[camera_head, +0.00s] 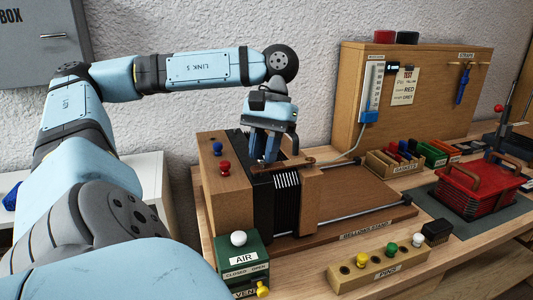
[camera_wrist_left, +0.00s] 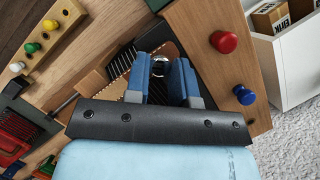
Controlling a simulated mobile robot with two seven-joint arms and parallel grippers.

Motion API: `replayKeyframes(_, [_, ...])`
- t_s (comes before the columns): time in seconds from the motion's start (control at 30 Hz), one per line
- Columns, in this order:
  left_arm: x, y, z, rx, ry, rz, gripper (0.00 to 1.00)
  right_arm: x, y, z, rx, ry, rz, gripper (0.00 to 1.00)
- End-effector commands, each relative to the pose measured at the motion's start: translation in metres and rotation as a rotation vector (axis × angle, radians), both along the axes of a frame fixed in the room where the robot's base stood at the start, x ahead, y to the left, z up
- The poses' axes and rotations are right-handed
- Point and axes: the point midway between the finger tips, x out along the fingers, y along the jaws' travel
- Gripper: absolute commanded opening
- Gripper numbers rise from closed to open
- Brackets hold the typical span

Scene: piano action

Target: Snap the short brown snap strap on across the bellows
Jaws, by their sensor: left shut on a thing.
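The black pleated bellows (camera_head: 287,196) sits between two wooden blocks on the bellows stand (camera_head: 365,226). My left gripper (camera_head: 270,160) points down over the top of the bellows, near the left wooden block. It is shut on the brown snap strap (camera_head: 297,164), which lies along the top of the bellows towards the right block. In the left wrist view, a round metal piece (camera_wrist_left: 158,68) shows between the blue fingers, with brown strap (camera_wrist_left: 170,49) beyond it. The fingers hide part of the strap, and I cannot tell whether either end is fastened. My right gripper is not in view.
A red and a blue knob (camera_head: 225,168) stand on the left block's face. A green AIR box (camera_head: 240,262) stands in front. A wooden panel (camera_head: 430,100) stands behind.

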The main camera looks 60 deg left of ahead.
Motion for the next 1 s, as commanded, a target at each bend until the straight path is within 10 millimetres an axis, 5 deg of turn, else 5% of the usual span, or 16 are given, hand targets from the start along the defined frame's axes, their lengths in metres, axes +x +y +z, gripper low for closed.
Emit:
replayKeyframes(0.5, [0.0001,0.0012,0.0009,0.003,-0.002,-0.016,0.00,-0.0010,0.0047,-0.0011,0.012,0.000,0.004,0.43])
replayKeyframes(0.53, [0.0002,0.0012,0.0010,0.003,-0.002,-0.016,0.30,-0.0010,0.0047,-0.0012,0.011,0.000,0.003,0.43])
replayKeyframes(0.6, [0.0001,0.0012,0.0008,0.002,-0.001,-0.016,0.46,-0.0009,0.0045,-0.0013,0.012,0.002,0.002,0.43])
replayKeyframes(1.0, [0.0023,0.0019,0.0069,0.000,-0.001,-0.017,0.49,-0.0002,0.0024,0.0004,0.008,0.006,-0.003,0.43])
